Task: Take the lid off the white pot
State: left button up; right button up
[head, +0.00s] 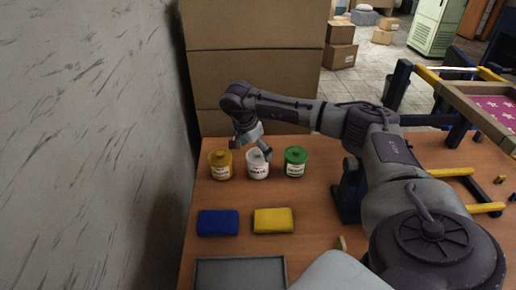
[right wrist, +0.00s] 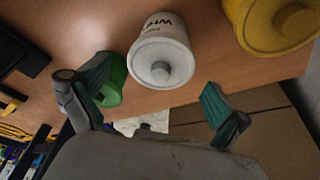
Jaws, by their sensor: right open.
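The white pot (head: 258,168) stands upright on the table between two other pots, its lid on. In the right wrist view the white pot (right wrist: 160,34) shows its round white lid (right wrist: 161,72) with a small knob. My right gripper (head: 252,153) is just above the white pot in the head view, pointing down and partly covering its top. In the right wrist view the open fingers of my right gripper (right wrist: 156,77) are on either side of the lid, apart from it and empty between. My left gripper is not in view.
A yellow pot (head: 220,166) stands left of the white pot and a green pot (head: 295,163) right, both close. A blue block (head: 218,223) and a yellow block (head: 273,221) lie in front. A grey tray (head: 240,261) is nearer. Cardboard boxes (head: 253,66) stand behind the table.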

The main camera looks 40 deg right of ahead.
jog(key=shift+w+d+f, duration=0.1)
jog(key=shift+d+f, duration=0.05)
jog(key=shift+f, duration=0.3)
jog(key=shift+c, duration=0.3)
jog(key=c, duration=0.7)
jog(key=shift+s, duration=0.2)
jog(key=c, duration=0.4)
